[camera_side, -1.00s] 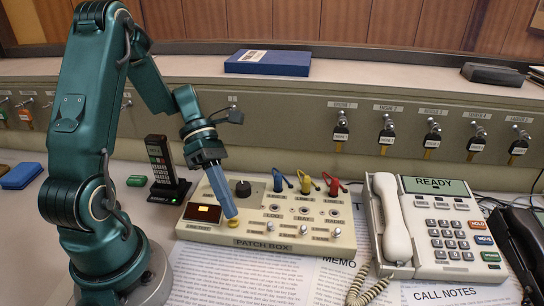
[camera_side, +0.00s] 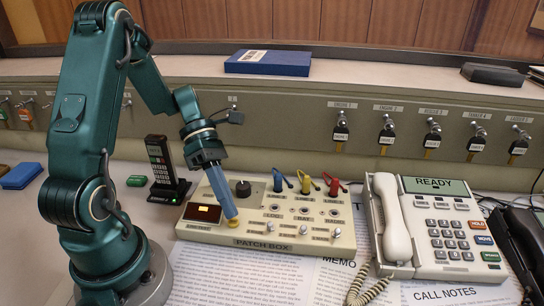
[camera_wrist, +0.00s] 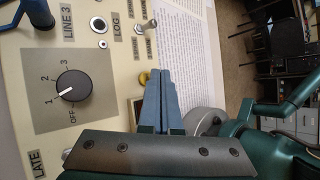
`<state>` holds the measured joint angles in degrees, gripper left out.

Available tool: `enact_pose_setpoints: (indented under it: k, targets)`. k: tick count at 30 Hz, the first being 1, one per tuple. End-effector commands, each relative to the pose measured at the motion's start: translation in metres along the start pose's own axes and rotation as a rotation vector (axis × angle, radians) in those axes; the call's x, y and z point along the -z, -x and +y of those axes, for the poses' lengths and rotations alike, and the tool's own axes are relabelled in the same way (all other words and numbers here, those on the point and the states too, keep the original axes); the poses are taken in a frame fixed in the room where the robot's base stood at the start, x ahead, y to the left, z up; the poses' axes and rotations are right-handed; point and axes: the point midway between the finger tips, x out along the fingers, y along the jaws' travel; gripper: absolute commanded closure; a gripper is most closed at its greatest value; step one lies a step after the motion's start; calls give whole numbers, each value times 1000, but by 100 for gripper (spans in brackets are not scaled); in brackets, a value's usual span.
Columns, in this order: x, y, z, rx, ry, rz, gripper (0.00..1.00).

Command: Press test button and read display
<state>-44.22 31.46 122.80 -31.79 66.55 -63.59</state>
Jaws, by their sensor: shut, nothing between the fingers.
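The cream patch box (camera_side: 340,240) lies on the desk in the side view. Its dark display (camera_side: 203,213) at the front left has a lit orange patch, too small to read. A yellow button (camera_side: 233,222) sits right of the display. My gripper (camera_side: 231,215) is shut and empty, pointing down with its blue fingertips at the button. I cannot tell whether they touch it. In the wrist view, the shut fingers (camera_wrist: 162,72) partly cover the yellow button (camera_wrist: 144,78), and a dark part of the display (camera_wrist: 136,108) shows beside them.
A black dial (camera_side: 243,188) stands behind the button; blue, yellow and red plugs (camera_side: 304,185) stand at the box's back. A telephone (camera_side: 440,225) reading "READY" is at right, a handheld radio (camera_side: 163,165) at left. Papers (camera_side: 260,280) lie in front.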

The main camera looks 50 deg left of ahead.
Motion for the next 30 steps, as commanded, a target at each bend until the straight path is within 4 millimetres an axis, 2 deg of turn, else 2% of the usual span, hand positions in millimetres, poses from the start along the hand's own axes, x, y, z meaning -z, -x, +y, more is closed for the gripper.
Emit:
enact_pose_setpoints:
  k: [30]
  targets:
    - [6,-9,6,2,1,-1,100]
